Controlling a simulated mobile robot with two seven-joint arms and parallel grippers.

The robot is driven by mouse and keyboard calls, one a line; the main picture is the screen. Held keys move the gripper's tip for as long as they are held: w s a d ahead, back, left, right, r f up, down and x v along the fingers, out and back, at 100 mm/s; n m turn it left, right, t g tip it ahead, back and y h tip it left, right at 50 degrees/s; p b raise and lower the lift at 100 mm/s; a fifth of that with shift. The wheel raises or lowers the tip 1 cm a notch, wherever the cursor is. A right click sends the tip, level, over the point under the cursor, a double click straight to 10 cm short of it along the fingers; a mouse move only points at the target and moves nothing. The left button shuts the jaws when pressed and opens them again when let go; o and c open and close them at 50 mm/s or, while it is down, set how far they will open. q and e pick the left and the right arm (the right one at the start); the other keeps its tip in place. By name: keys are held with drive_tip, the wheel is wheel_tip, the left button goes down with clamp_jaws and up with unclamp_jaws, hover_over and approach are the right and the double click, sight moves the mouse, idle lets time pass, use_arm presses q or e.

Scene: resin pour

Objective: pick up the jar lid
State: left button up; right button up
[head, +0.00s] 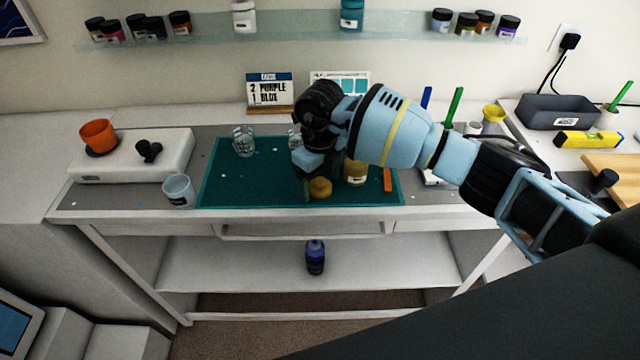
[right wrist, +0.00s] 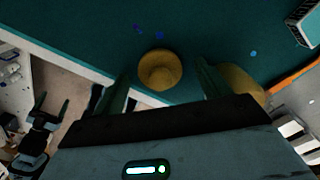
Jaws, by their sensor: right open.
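The jar lid (head: 320,187) is a small round ochre-yellow piece with a raised middle. It lies on the teal mat, near its front edge. My right gripper (head: 306,190) is low over the mat, just left of the lid. In the right wrist view the lid (right wrist: 159,70) shows beyond and between the two open fingertips (right wrist: 163,80), with nothing held. An ochre jar (head: 356,172) with a pale label stands right of the lid, partly behind my arm. A small dark shape that looks like my left gripper (right wrist: 48,118) shows at the wrist view's left.
The teal mat (head: 222,185) lies on the white bench. Clear jars (head: 243,141) stand at its back, one partly hidden by my right arm. A clear cup (head: 178,190) is at the left and an orange stick (head: 387,180) at the right. The mat's front left is clear.

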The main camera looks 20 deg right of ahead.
sight(320, 180)
drive_tip(key=c, duration=1)
drive_tip(key=shift+r, duration=0.15)
drive_tip(key=shift+r, duration=0.55)
wheel_tip(320, 180, up, 2)
drive_tip(key=shift+r, duration=0.15)
use_arm(q)
drive_tip(key=shift+f, duration=0.1)
use_arm(e)
drive_tip(key=s+a, duration=0.3)
drive_tip(key=a, duration=0.1)
drive_tip(key=s+a+r, duration=0.1)
drive_tip(key=s+a, duration=0.2)
drive_tip(key=s, duration=0.1)
drive_tip(key=s+a, duration=0.4)
drive_tip(key=shift+a+r, duration=0.2)
drive_tip(key=shift+a, duration=0.1)
